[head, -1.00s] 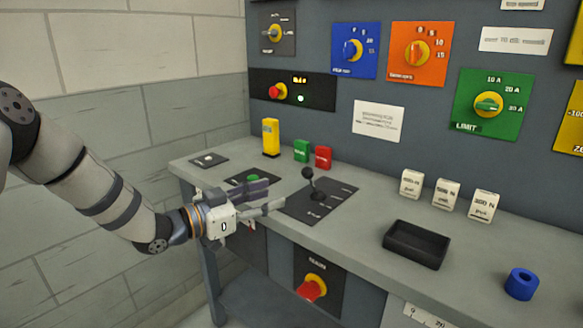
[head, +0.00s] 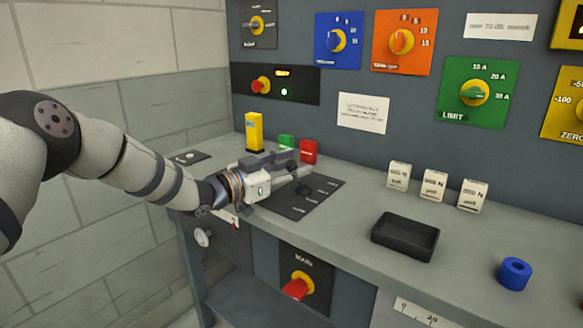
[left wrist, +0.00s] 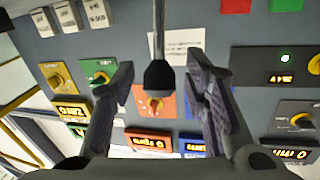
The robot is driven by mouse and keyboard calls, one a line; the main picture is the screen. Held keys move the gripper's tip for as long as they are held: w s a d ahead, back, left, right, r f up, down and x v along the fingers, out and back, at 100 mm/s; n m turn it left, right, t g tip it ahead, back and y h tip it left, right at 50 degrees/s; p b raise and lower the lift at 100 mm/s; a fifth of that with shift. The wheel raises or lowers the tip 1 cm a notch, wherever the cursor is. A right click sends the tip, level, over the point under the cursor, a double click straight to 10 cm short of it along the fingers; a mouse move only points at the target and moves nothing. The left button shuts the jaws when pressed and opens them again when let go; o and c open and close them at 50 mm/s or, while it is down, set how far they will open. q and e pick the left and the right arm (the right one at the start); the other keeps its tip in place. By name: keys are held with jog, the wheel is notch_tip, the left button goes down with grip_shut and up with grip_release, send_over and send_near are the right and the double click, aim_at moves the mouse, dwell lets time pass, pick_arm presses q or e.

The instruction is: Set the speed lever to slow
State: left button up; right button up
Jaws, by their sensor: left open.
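The speed lever, a grey rod with a black knob, shows in the left wrist view (left wrist: 158,75) between my two open fingers, with a gap on each side. Its dark plate (head: 318,188) lies on the bench, with small marks too blurred to read. In the head view my left gripper (head: 292,166) reaches over the plate at knob height and mostly covers the lever. In the left wrist view the left gripper (left wrist: 160,95) is open and empty, its fingers either side of the knob. The lever's exact setting is hidden. My right gripper is not in view.
A yellow block (head: 254,133) and a red block (head: 308,151) stand behind the gripper. A black tray (head: 405,236), several white labelled blocks and a blue ring (head: 514,274) sit to the right. The panel with dials rises behind. The bench between plate and tray is clear.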

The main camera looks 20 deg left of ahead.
pick_arm(q)
grip_shut()
jog(key=shift+w+d+r+b, duration=0.25)
jog(key=shift+w+r, duration=0.1)
jog(key=shift+w, duration=0.3)
jog(key=shift+w+d+r+b, duration=0.1)
jog(key=shift+w+d+r, duration=0.2)
jog(key=shift+w, duration=0.65)
grip_release()
jog(key=shift+s, duration=0.1)
jog(key=v, duration=1.2)
jog(key=shift+f, duration=0.1)
